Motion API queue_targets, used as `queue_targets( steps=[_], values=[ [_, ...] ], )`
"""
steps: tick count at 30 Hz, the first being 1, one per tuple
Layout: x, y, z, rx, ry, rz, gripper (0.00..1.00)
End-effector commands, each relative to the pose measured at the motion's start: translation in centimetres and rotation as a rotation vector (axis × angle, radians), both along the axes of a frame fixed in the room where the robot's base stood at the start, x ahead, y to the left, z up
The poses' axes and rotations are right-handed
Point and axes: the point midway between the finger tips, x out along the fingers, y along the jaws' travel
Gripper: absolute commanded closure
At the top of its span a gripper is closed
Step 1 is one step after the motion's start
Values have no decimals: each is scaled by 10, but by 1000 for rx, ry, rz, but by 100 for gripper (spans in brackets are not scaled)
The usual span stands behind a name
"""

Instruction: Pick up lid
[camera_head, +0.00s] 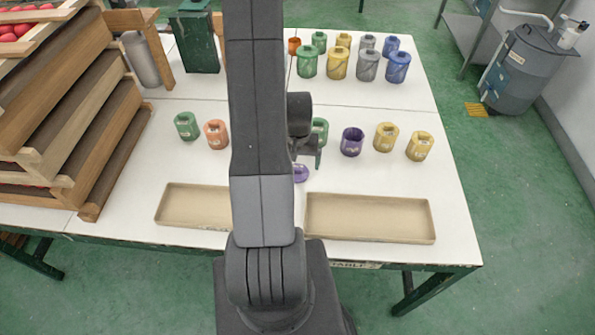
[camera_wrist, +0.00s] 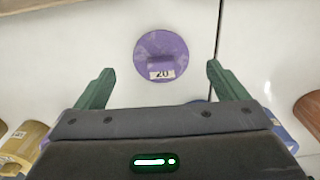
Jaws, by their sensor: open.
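A flat round purple lid (camera_wrist: 162,56) with a raised bar and a label reading "20" lies on the white table in the wrist view. In the head view the lid (camera_head: 300,173) shows partly, just right of my arm. My gripper (camera_wrist: 160,72) is open and empty, its two green fingers apart on either side of the lid's near part in the picture. In the head view my gripper (camera_head: 307,158) is over the table beside the lid, partly hidden by my arm. I cannot tell its height above the lid.
A purple jar (camera_head: 352,142), yellow jars (camera_head: 385,137) and a green jar (camera_head: 320,131) stand close by. An orange jar (camera_head: 217,134) stands left. Beige trays (camera_head: 370,235) lie along the front edge. Wooden racks (camera_head: 100,150) stand at the left. Several coloured canisters (camera_head: 338,63) stand behind.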

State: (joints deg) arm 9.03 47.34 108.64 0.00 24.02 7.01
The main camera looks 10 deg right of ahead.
Motion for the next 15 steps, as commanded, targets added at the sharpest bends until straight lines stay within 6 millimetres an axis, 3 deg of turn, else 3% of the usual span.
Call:
queue_targets(
  steps=[7, 15],
  values=[
    [2, 1, -26, 1, 3, 0, 7],
    [2, 1, -34, 0, 0, 0, 7]
  ],
)
